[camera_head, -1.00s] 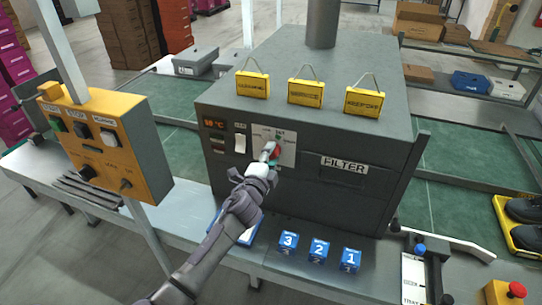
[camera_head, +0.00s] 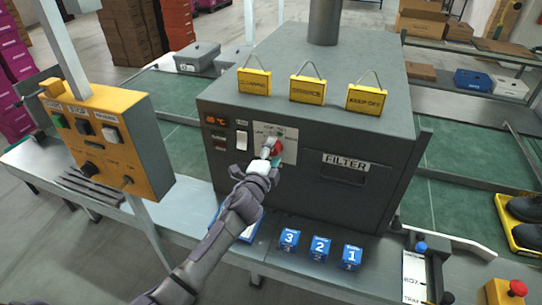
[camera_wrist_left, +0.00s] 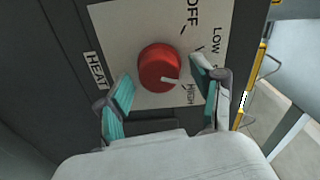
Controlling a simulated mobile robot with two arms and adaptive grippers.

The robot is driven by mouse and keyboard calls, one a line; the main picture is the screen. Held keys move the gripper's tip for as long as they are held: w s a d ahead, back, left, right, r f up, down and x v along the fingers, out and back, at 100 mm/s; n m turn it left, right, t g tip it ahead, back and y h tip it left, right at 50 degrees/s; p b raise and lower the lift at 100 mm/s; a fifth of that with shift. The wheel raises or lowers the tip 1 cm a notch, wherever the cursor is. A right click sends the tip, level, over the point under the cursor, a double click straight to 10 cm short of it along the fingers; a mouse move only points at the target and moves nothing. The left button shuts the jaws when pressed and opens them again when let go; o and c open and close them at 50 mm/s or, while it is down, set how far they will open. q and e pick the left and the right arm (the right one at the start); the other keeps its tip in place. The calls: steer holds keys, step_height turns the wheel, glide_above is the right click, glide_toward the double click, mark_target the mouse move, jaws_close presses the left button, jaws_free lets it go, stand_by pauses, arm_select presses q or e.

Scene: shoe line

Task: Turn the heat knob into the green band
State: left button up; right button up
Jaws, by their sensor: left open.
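The red heat knob (camera_wrist_left: 157,66) sits on a pale plate marked OFF, LOW and HIGH on the dark heater front. Its white pointer faces the HIGH label. No green band can be made out in the left wrist view; a finger covers part of the scale. My left gripper (camera_wrist_left: 163,83) is open, with one teal-padded finger on each side of the knob; I cannot tell whether they touch it. In the head view the knob (camera_head: 276,147) is partly covered by my left gripper (camera_head: 268,155). My right gripper is out of view.
The heater (camera_head: 330,110) carries yellow tags on top and a FILTER panel (camera_head: 345,161). Numbered blue blocks (camera_head: 319,249) stand in front. A yellow control box (camera_head: 105,140) stands left.

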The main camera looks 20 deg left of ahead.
arm_select(q)
steer(key=s, duration=1.2)
steer(key=shift+a, duration=0.2)
